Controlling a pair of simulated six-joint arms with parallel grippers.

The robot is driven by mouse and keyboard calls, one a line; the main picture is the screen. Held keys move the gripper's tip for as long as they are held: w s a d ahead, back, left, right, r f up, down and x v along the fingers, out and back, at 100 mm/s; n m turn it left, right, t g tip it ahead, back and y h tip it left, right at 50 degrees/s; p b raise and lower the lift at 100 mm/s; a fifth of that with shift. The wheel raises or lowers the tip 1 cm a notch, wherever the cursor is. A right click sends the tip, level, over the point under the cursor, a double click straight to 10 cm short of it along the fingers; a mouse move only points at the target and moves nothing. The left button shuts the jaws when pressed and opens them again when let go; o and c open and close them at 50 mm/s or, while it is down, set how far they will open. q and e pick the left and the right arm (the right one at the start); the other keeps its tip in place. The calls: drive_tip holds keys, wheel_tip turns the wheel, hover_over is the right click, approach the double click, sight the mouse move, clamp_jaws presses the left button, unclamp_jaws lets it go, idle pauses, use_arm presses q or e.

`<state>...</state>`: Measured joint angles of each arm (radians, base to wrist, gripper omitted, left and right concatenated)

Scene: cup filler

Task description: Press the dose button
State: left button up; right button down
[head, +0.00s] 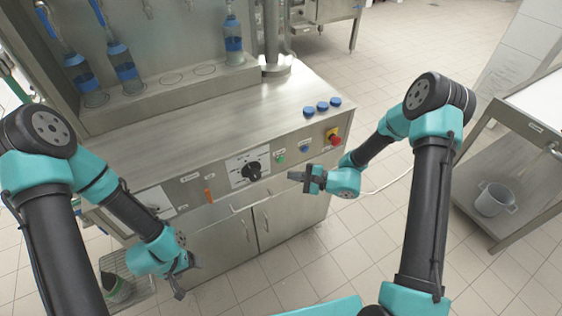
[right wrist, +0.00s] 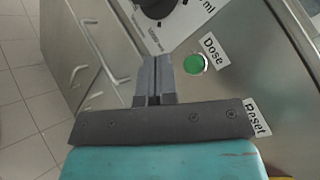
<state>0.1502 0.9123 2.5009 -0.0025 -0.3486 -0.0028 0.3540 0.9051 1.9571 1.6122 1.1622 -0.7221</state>
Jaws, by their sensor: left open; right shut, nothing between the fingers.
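The green dose button (head: 280,158) is on the machine's front panel, right of the black dial. It also shows in the right wrist view (right wrist: 194,64) as a green disc in a pale ring, beside the "Dose" label (right wrist: 213,50). My right gripper (head: 294,176) is shut and empty in front of the panel, just below the button in the head view. In the right wrist view its fingertips (right wrist: 155,58) lie left of the button, apart from it in the picture. My left gripper (head: 188,278) is open and empty, low at the machine's front left.
A black dial (head: 251,171), a blue button (head: 304,145), a red emergency stop (head: 334,137) and an orange switch (head: 208,194) share the panel. Blue caps (head: 322,107) sit on the steel top. A side table (head: 520,190) with a grey bucket (head: 494,199) stands right.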

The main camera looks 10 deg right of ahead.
drive_tip(key=shift+s+d, duration=0.25)
drive_tip(key=shift+s, duration=0.6)
drive_tip(key=s+f+n+g+h, duration=0.25)
drive_tip(key=s+f+g, duration=0.25)
drive_tip(key=s, duration=0.3)
drive_tip(key=s+f+n+g+h, duration=0.25)
drive_tip(key=s+f+g, duration=0.25)
drive_tip(key=s, duration=0.3)
drive_tip(key=d+f+n+t+h, duration=0.3)
drive_tip(key=d+f+n+h, duration=0.1)
drive_tip(key=d+n+h, duration=0.1)
drive_tip(key=shift+s+d+f+n+h, duration=0.2)
drive_tip(key=shift+s+f+n+h, duration=0.15)
drive_tip(key=shift+n+h, duration=0.5)
